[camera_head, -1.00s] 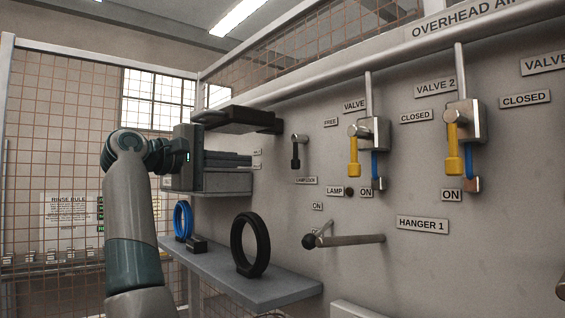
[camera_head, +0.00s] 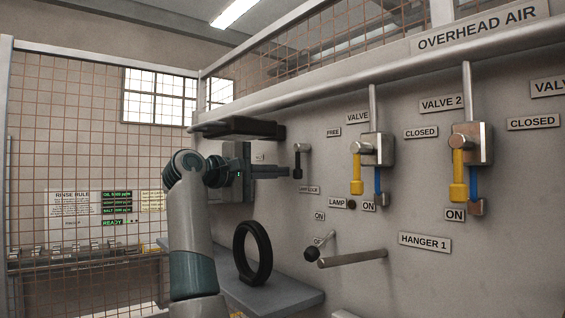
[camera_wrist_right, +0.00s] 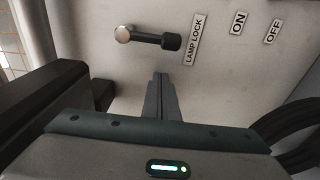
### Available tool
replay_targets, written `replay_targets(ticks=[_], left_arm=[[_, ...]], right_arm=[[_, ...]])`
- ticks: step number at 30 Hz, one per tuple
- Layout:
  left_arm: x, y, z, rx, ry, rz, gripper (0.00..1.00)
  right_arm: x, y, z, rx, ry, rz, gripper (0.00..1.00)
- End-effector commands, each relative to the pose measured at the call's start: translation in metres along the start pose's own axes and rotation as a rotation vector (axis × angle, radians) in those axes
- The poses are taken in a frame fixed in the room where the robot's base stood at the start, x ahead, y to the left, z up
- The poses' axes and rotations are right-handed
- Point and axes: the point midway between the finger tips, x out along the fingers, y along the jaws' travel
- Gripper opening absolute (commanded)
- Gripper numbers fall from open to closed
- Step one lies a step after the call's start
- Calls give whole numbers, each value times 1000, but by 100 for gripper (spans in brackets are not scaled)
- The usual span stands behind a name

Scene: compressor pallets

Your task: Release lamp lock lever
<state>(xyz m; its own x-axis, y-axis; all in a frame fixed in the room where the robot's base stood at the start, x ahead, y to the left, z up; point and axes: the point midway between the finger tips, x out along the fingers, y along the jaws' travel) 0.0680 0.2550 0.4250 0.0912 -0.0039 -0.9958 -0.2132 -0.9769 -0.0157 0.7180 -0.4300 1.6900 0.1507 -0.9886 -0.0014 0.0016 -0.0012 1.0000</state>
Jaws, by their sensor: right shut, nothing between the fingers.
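The lamp lock lever (camera_head: 297,163) is on the grey wall panel in the head view, with a metal pivot and a dark handle hanging down. The LAMP LOCK plate (camera_head: 309,190) is below it and a FREE plate (camera_head: 333,132) is to its upper right. In the right wrist view the lever (camera_wrist_right: 150,38) lies across the top, its black handle end beside the plate. My right gripper (camera_head: 285,171) is shut and empty, its fingertips close to the lever; in the wrist view its tips (camera_wrist_right: 160,77) appear below the handle, with a gap in the picture. My left gripper is not in view.
A dark shelf-like block (camera_head: 240,128) juts out above my right gripper. A black ring (camera_head: 252,253) stands on a grey shelf (camera_head: 285,296) below. A second lever (camera_head: 318,246) and the HANGER 1 peg (camera_head: 352,258) stick out lower right. Yellow-handled valves (camera_head: 357,172) are farther right.

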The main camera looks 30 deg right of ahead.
Motion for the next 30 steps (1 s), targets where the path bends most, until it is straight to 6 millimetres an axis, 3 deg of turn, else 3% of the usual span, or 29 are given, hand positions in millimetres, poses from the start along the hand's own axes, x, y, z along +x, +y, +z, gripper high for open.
replay_targets(ticks=[12, 30], left_arm=[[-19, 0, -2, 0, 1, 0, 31], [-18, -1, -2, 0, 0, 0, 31]], right_arm=[[-15, 1, 32, 1, 2, 1, 0], [-16, -1, 37, -3, 2, 0, 0]])
